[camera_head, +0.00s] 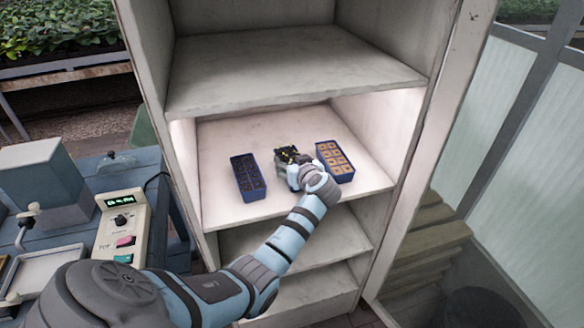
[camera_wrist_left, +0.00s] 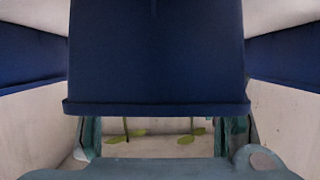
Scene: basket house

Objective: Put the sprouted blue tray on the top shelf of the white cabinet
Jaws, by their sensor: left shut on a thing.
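The white cabinet (camera_head: 436,120) stands ahead with its shelves open to me. Its upper shelf (camera_head: 290,75) is bare. My left gripper (camera_head: 293,176) reaches into the lit compartment below that shelf. It is shut on the sprouted blue tray (camera_wrist_left: 155,60), whose blue wall fills the middle of the left wrist view. Small green leaves (camera_wrist_left: 190,137) show past the tray's rim there. In the head view the sprouted top (camera_head: 287,154) shows just beyond the gripper, and the gripper hides most of the tray. I cannot tell whether the tray touches the shelf. My right gripper is not in view.
In the lit compartment, a blue tray of dark soil (camera_head: 247,177) stands to the left and a blue tray of tan plugs (camera_head: 335,161) close to the right. Cabinet side walls flank the opening. A bench with a control box (camera_head: 122,225) is at left.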

